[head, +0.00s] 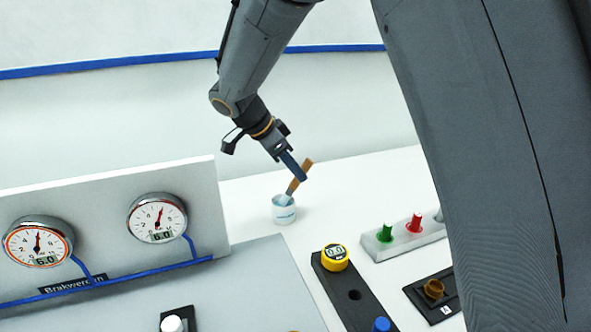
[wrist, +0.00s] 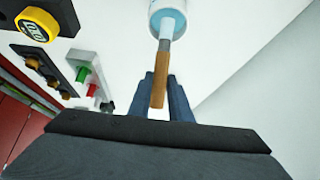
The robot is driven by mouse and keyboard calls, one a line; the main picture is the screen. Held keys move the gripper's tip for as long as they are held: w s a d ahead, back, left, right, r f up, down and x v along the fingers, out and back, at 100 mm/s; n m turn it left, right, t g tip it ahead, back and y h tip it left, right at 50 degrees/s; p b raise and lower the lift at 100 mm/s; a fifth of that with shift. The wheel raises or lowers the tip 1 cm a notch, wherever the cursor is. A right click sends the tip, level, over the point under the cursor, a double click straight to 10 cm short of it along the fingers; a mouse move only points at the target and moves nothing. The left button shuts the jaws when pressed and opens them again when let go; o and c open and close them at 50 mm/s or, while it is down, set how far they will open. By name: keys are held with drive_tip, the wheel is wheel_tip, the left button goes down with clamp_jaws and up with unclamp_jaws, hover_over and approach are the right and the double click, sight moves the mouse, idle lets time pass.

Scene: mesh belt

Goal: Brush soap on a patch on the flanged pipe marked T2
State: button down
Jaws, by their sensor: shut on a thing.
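My gripper (head: 293,166) is shut on the wooden handle of a brush (head: 307,165). The brush slants down, and its tip is inside a small white cup (head: 284,210) on the white bench. In the wrist view, the brush (wrist: 159,92) runs between the two blue fingers (wrist: 167,92) towards the cup (wrist: 167,14), where pale blue liquid shows around its tip. The bristles are hidden in the cup. I cannot make out a flanged pipe or a T2 mark in either view.
A panel with two gauges (head: 157,218) stands at the left. A yellow digital gauge (head: 335,257) sits on a black strip in front of the cup. A grey block with green and red plugs (head: 414,223) is at the right. The bench around the cup is clear.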

drive_tip(key=shift+f, duration=0.1)
idle(0.3)
drive_tip(key=shift+r+p, duration=1.4)
drive_tip(key=shift+r, duration=2.2)
